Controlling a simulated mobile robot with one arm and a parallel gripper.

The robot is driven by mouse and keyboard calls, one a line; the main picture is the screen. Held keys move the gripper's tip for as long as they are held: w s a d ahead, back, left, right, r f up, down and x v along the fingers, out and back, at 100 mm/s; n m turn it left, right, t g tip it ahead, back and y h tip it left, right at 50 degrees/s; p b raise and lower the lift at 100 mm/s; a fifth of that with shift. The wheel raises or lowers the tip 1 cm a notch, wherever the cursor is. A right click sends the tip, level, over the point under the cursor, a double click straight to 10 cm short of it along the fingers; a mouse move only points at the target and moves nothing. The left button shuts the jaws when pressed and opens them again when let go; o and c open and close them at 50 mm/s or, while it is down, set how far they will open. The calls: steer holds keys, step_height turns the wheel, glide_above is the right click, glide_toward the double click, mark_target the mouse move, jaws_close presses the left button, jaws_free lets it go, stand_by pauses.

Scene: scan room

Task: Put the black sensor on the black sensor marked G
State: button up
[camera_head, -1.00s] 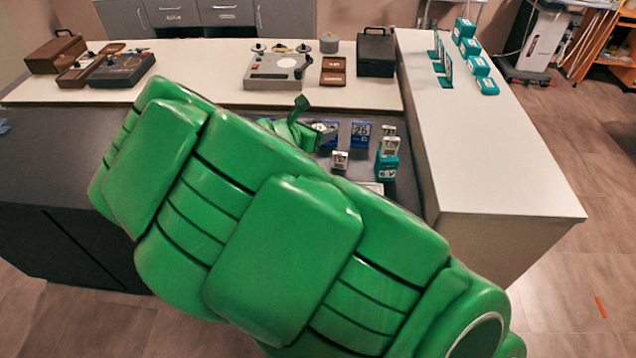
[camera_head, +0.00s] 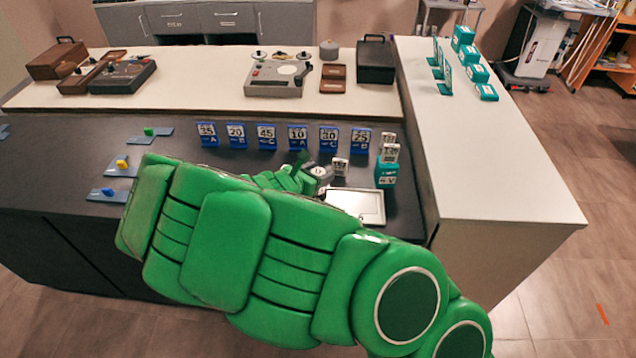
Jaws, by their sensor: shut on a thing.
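My green gripper (camera_head: 305,176) is over the dark counter, in front of the row of blue number cards, with its fingertips mostly hidden by its own links. It is shut on a small grey and dark thing (camera_head: 319,173), which may be the black sensor; its marking is too small to read. A small device with a white face (camera_head: 340,166) stands just right of the gripper. Similar white-faced devices (camera_head: 389,152) sit on a teal block (camera_head: 386,174) farther right. I cannot make out a letter G on any of them.
Several blue number cards (camera_head: 237,136) stand along the back of the dark counter (camera_head: 60,160). A white-framed tray (camera_head: 356,206) lies right of the gripper. Blue plates with coloured pieces (camera_head: 121,166) lie at left. A raised white shelf (camera_head: 210,80) runs behind.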

steer(key=shift+f, duration=1.9)
steer(key=o, duration=1.1)
steer(key=shift+f, duration=0.1)
steer(key=v, duration=1.2)
